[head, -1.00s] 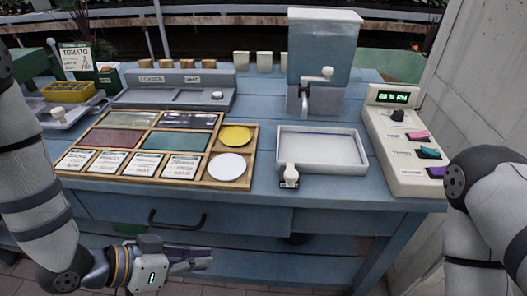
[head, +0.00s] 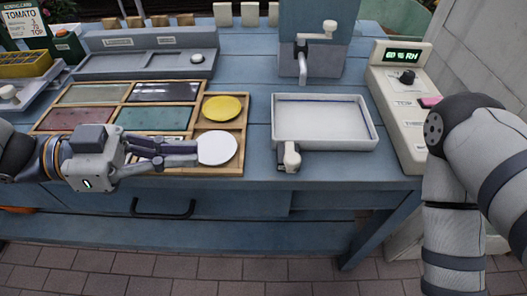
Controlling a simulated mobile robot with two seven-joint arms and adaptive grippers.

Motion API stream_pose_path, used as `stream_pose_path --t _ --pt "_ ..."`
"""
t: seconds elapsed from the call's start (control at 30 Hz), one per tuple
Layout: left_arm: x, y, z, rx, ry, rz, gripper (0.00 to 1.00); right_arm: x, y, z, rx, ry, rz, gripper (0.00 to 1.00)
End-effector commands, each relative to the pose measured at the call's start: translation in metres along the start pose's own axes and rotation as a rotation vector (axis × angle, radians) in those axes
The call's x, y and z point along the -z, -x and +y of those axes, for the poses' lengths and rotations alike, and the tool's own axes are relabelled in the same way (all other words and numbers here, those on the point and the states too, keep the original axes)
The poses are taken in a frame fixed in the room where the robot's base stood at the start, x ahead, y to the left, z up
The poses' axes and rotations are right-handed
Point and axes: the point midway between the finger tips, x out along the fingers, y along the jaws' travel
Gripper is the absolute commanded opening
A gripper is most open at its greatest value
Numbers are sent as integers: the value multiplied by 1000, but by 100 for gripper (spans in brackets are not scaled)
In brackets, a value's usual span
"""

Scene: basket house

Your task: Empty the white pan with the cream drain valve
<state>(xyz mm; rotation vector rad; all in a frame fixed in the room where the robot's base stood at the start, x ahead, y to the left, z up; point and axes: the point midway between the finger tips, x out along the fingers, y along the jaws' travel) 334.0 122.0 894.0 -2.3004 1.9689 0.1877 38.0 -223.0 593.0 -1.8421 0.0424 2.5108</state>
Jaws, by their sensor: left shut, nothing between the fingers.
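The white pan (head: 330,144) sits on the blue bench, right of centre. Its inside looks pale, with a thin blue line along the back wall; I cannot tell how much liquid it holds. The cream drain valve (head: 291,157) is at the pan's front left corner, by the bench's front edge. My left gripper (head: 194,152) is shut and empty. It points right over the front of the wooden tray, overlapping the white disc in the view, left of the valve and apart from it. My right arm is at the right edge; its gripper is out of view.
The wooden tray (head: 244,124) with yellow and white discs (head: 216,149) lies left. Bench between tray and pan is clear.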

Motion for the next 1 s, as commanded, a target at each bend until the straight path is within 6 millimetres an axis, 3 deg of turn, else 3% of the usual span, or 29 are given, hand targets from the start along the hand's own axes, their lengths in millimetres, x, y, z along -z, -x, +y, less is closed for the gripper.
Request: stream_pose_path --t 0.3,0.5,0.7,1.0 --pt "-3 -71 1 -5 5 -2 0 -6 -12 0 -1 1 -29 0" --pt "-2 -106 1 -3 4 -2 0 -7 -14 0 -2 1 -36 0" --pt "-1 -120 1 -1 1 -2 0 -7 -15 0 -2 1 -37 0" --pt "-1 -121 1 -1 0 -1 0 -7 -15 0 -2 1 -37 0"
